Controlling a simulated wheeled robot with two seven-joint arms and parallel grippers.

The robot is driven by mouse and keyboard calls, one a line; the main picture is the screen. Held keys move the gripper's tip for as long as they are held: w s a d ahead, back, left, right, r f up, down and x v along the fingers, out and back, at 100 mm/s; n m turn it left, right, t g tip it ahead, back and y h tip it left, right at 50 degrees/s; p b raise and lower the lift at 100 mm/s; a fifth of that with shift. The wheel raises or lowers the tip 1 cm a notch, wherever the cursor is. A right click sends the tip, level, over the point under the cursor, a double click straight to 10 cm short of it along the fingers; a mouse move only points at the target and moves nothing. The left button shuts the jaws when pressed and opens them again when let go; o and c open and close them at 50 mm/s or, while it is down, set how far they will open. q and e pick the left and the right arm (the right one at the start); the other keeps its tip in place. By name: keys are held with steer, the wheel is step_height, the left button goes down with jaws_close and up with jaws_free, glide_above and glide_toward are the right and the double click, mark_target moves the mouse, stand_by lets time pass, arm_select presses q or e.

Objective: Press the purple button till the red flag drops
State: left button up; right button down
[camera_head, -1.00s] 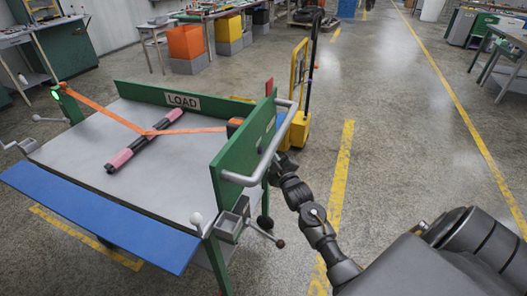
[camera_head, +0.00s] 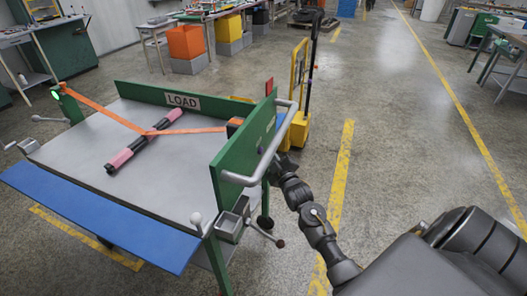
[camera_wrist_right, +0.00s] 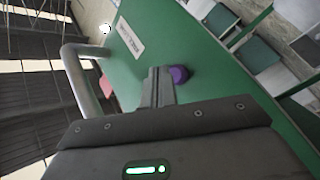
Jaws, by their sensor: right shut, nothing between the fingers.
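The purple button (camera_wrist_right: 179,74) sits on the green end panel (camera_wrist_right: 205,38) of the cart in the right wrist view. My right gripper (camera_wrist_right: 160,72) is shut and empty, its fingertips just left of the button in that view; I cannot tell whether they touch it. In the head view the right gripper is at the outer face of the green panel (camera_head: 232,165), mostly hidden by the handle. The red flag (camera_head: 269,86) stands upright at the panel's far top corner. The button is hidden in the head view. My left gripper is out of view.
A grey handle bar (camera_head: 262,165) runs along the panel, close to my right wrist. A pink and black roll (camera_head: 145,143) under an orange strap (camera_head: 110,113) lies on the cart. A yellow hand truck (camera_head: 298,90) stands behind. The floor to the right is clear.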

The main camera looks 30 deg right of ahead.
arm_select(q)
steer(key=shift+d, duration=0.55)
arm_select(e)
steer(key=shift+w+a, duration=0.25)
steer(key=shift+w, duration=0.05)
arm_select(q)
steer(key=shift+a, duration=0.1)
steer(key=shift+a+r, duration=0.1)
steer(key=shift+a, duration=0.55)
arm_select(e)
steer(key=shift+w+a, duration=0.1)
steer(key=shift+w, duration=0.05)
